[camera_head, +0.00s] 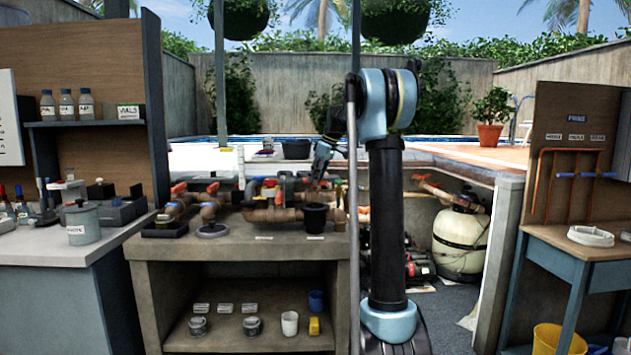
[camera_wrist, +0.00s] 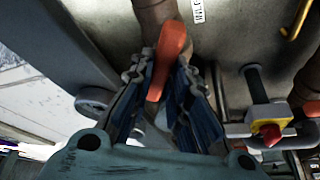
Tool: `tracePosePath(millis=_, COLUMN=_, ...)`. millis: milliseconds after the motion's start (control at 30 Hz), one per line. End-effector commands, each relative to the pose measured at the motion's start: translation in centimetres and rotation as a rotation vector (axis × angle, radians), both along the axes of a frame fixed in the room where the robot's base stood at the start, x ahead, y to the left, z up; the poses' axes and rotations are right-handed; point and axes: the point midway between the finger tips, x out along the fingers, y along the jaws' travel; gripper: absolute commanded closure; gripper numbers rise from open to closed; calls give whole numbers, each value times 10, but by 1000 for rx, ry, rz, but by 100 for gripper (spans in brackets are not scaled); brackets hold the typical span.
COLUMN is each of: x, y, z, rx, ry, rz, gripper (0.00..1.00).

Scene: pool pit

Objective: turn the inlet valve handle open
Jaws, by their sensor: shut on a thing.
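An orange-red valve handle (camera_wrist: 173,48) stands between my two fingers in the wrist view. My gripper (camera_wrist: 168,75) is shut on it, with blue pads on both sides. In the head view my gripper (camera_head: 318,180) points down at the pipework (camera_head: 275,214) on the bench; the held handle is too small to make out there.
A yellow part with a red knob (camera_wrist: 268,133) sits close at the right in the wrist view. On the bench, a black pot (camera_head: 315,217) stands before the pipes and a dark tray (camera_head: 165,229) lies at the left. A thin grey post (camera_head: 353,200) rises beside my arm.

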Motion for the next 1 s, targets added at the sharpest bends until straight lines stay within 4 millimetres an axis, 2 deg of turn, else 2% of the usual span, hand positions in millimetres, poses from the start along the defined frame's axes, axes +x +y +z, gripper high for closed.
tracePosePath(millis=500, x=5, y=-3, z=0, rx=-2, ry=-2, rz=407, gripper=100)
tracePosePath(millis=1000, x=5, y=-4, z=0, rx=-3, ry=-4, rz=537, gripper=100)
